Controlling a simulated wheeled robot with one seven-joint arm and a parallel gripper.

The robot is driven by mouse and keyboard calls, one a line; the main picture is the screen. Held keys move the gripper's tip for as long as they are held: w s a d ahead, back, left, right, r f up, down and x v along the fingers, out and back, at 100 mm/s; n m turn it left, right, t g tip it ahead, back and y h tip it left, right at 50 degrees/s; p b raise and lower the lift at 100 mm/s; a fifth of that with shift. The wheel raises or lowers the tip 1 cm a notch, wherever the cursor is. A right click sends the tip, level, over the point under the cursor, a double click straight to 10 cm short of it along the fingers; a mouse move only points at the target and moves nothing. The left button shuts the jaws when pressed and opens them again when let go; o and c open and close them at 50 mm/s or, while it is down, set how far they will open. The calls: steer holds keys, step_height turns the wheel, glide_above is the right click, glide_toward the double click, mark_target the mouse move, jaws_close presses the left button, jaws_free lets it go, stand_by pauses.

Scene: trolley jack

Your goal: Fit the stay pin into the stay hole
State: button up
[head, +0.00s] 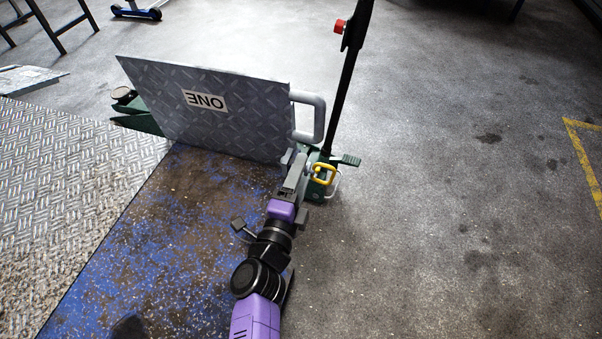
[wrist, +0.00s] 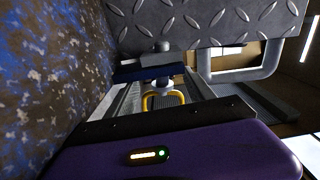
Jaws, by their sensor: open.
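A yellow loop (head: 324,172), which looks like the stay pin's handle, is at the near end of the green trolley jack (head: 317,190). I cannot see a pin shaft. In the wrist view the yellow loop (wrist: 151,101) shows in the gap between my fingers, beyond the purple gripper body. My gripper (head: 299,163) is open, just left of the loop and close to the plate's lower right corner. Whether a finger touches anything is unclear. I cannot make out the stay hole in either view.
A diamond-plate panel (head: 240,120) marked ONE stands tilted over the jack, with a grey handle (head: 318,117) on its right edge. The black jack lever (head: 347,80) with a red knob (head: 339,26) rises behind.

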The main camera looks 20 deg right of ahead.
steer(key=v, duration=0.7)
steer(key=shift+s+a, duration=0.2)
steer(key=shift+a, duration=0.05)
